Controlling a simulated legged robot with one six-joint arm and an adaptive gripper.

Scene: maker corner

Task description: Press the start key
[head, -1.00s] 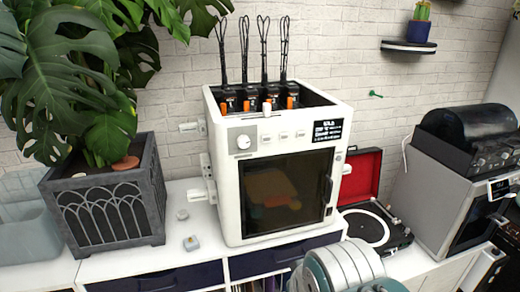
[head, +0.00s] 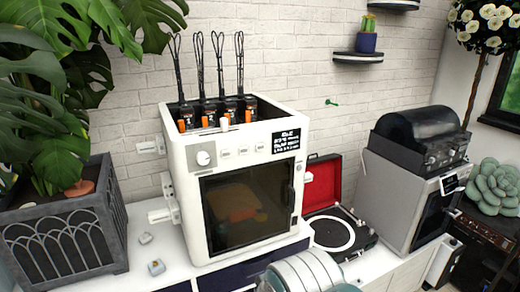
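A white boxy machine (head: 183,190), which looks like a 3D printer, stands on the white counter. Its upper front panel has a round knob (head: 204,158), several small pale keys (head: 243,150) in a row, and a black display (head: 286,140) with white text. The key labels are too small to read, so I cannot tell which is the start key. A dark glass door (head: 245,207) with a handle at its right fills the front below. Part of my arm (head: 305,272) shows at the bottom, in front of the counter. My gripper's fingers do not show.
A large plant in a dark planter (head: 66,236) stands left of the machine. An open red-lined record player (head: 338,225) is close on its right, then a grey appliance (head: 400,200). Small items (head: 156,267) lie on the counter's left.

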